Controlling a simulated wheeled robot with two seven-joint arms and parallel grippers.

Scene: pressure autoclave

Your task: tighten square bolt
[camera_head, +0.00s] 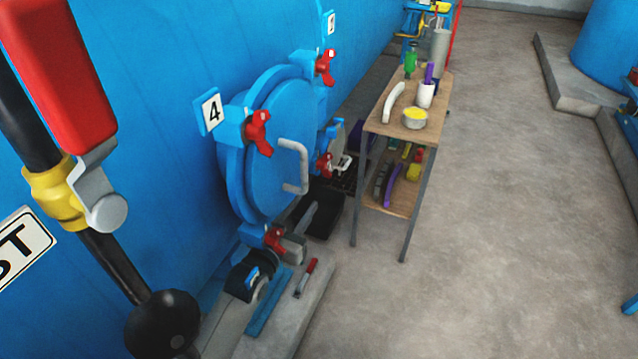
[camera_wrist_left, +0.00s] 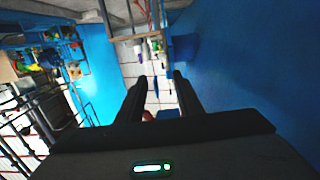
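In the head view, a round blue autoclave door (camera_head: 280,150) carries a grey handle (camera_head: 297,165) and several red bolts: one at the upper left (camera_head: 258,133), one at the upper right (camera_head: 326,67), one at the lower right (camera_head: 325,166) and one at the bottom (camera_head: 274,238). I cannot tell which is the square bolt. In the left wrist view, my left gripper (camera_wrist_left: 160,97) has its two dark fingers apart, with no object clearly held. A small red part (camera_wrist_left: 148,115) shows low between them, unclear what. I cannot make this gripper out surely in the head view. My right gripper is not seen.
A wooden shelf table (camera_head: 375,122) with cups and bottles stands right of the door. A black pipe with a red-handled valve (camera_head: 60,75) fills the left foreground. A red-handled tool (camera_head: 306,278) lies on the grey ledge (camera_head: 280,320).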

